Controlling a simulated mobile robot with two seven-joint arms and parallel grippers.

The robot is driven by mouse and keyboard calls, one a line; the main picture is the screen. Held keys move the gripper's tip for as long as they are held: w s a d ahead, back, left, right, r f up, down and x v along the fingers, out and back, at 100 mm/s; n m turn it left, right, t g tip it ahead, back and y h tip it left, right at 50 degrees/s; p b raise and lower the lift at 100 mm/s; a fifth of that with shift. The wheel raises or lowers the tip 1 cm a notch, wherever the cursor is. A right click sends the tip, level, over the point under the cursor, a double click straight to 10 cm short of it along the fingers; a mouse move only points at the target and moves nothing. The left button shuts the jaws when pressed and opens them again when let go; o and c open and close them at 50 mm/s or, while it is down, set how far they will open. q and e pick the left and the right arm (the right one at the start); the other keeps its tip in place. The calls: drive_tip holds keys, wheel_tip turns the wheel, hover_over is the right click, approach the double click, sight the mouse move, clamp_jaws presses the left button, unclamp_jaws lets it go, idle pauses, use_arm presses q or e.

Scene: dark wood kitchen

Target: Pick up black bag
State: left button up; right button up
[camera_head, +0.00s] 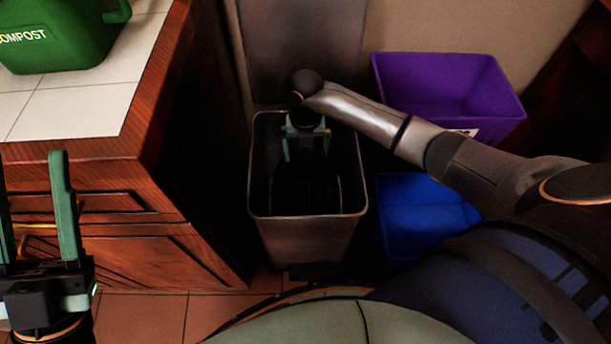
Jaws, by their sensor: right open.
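A tall dark bin (306,241) stands on the floor in the middle with its lid (300,45) raised behind it. A very dark mass fills the bin's inside; the black bag (302,196) seems to be there, but its edges are lost in the shadow. My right gripper (306,158) reaches down into the mouth of the bin, fingers open and pointing down above the dark mass. I cannot tell whether it touches the bag. My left gripper (32,165) is at the lower left, fingers up, open and empty.
A purple bin (450,85) and a blue bin (425,215) stand to the right of the dark bin. A tiled counter (75,105) with a green compost container (60,40) is on the left, its wooden corner near my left gripper.

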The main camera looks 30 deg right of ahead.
sight(305, 165)
drive_tip(key=f, duration=0.1)
drive_tip(key=f+b, duration=0.1)
drive_tip(key=f, duration=0.1)
drive_tip(key=f+b, duration=0.1)
drive_tip(key=f, duration=0.1)
drive_tip(key=shift+s+a+f, duration=0.1)
drive_tip(key=shift+s+a, duration=0.05)
drive_tip(key=shift+s, duration=0.1)
drive_tip(key=shift+c, duration=0.5)
clamp_jaws()
